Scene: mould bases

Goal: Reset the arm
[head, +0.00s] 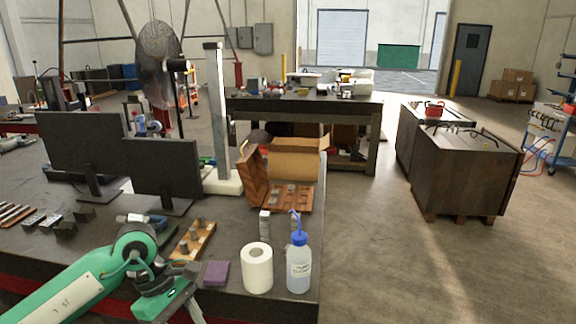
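My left arm, green, comes in from the lower left and bends down over the near part of the dark workbench (130,232). My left gripper (192,309) is at the bottom edge of the head view, partly cut off, so I cannot see whether its fingers are open or shut. It is near a purple sponge-like block (216,273) and a wooden holder with metal pegs (193,240). My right gripper is not in view.
A white paper roll (257,268) and a wash bottle (299,264) stand near the bench's right edge. Two monitors (160,167), a cardboard box (294,160) and a wooden tray (296,205) stand farther back. Open floor (380,270) lies to the right.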

